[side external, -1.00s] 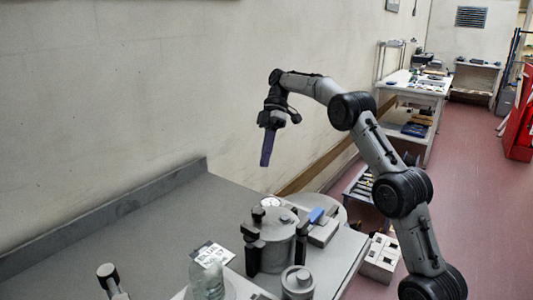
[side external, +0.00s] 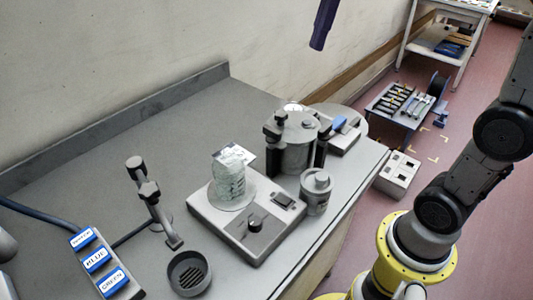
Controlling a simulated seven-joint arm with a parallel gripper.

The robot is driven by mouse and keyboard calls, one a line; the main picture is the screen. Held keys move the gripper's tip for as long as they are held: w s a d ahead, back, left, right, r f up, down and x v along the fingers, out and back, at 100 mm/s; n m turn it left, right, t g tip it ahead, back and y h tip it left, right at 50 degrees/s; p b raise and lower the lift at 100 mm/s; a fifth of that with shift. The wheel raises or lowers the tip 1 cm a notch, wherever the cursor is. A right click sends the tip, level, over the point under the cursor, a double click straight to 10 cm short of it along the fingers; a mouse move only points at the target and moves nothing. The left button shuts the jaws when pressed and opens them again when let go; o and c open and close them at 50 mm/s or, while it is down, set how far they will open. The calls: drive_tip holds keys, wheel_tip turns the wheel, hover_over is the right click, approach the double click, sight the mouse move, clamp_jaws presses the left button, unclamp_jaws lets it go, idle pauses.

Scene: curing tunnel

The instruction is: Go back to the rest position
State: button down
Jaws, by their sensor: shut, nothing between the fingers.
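My gripper (side external: 318,44) shows only as its purple finger part at the top edge of the side external view. It points down, closed and empty, in the air above and behind the bench as seen here. The rest of the gripper and the wrist are cut off by the top of the picture. My arm's lower links stand at the right, beside the bench.
The grey bench (side external: 130,130) holds a lidded metal pot (side external: 298,150), a hotplate-like unit (side external: 225,232) with a glass vessel (side external: 229,178), a small canister (side external: 316,193), a clamp stand (side external: 150,200), a round cup (side external: 189,273) and blue labelled blocks (side external: 95,260). Its back left is bare.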

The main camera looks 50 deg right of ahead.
drive_tip(key=s+d+f+m+t+h, duration=0.1)
drive_tip(key=s+f+m+t+h, duration=0.2)
drive_tip(key=s+f+m, duration=0.9)
wheel_tip(320, 180, down, 4)
drive_tip(key=shift+s+d+r+t+h, duration=0.1)
drive_tip(key=shift+s+d+t+h, duration=0.4)
drive_tip(key=shift+t, duration=0.5)
